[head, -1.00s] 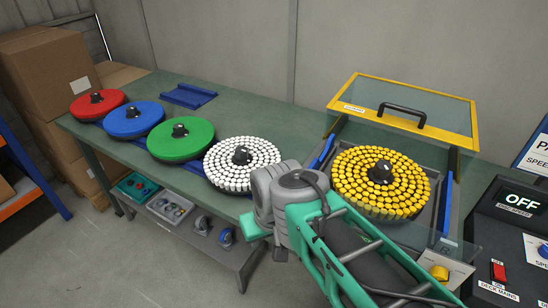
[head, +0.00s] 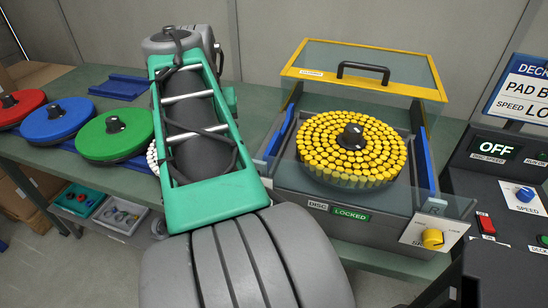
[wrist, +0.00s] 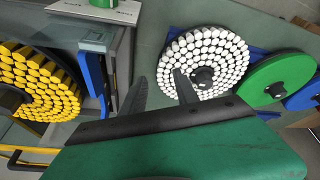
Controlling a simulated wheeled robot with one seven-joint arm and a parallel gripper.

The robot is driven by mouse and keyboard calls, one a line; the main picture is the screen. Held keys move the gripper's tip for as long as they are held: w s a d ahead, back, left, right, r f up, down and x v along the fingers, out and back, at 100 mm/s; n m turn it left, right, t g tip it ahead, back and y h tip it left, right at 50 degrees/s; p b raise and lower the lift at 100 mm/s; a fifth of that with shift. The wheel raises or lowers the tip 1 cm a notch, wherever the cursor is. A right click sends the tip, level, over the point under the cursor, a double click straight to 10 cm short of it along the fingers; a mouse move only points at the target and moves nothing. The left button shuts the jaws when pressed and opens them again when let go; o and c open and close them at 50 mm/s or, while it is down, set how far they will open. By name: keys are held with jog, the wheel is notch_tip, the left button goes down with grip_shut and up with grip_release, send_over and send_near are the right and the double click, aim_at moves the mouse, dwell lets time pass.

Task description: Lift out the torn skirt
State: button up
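I cannot pick out a torn skirt in either view. The yellow-studded disc (head: 352,150) with a black hub sits in the machine deck (head: 290,205), behind clear side and front panels. The deck's yellow-framed clear cover (head: 365,70) stands raised. A green sign beside the word DISC reads LOCKED (head: 351,215). In the wrist view the yellow disc (wrist: 35,85) is at the left. My gripper (wrist: 160,77) is open and empty, its two dark fingers apart near the white-studded disc (wrist: 208,60). In the head view my arm hides the gripper and most of the white disc.
The red (head: 18,107), blue (head: 57,121) and green (head: 115,135) discs line the bench. A blue bracket (head: 120,86) lies behind them. A control panel (head: 500,190) at right shows OFF. Bins (head: 122,214) stand on the lower shelf. The bench behind the discs has free room.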

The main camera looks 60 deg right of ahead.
aim_at(279, 129)
jog(key=s+d+m, duration=0.1)
jog(key=s+d, duration=0.2)
jog(key=s+d+r+m+b, duration=0.1)
jog(key=s+d+m, duration=0.1)
jog(key=s+d, duration=0.1)
jog(key=s+d+m+g+b, duration=0.1)
jog(key=s+d, duration=0.3)
jog(key=shift+s+r+m+h, duration=0.1)
jog(key=shift+r+m+h, duration=0.1)
jog(key=shift+m+h, duration=0.15)
jog(key=b+x, duration=0.2)
jog(key=x, duration=0.5)
jog(key=shift+d+f, duration=0.1)
jog(key=shift+d, duration=0.05)
jog(key=shift+c, duration=0.2)
grip_shut()
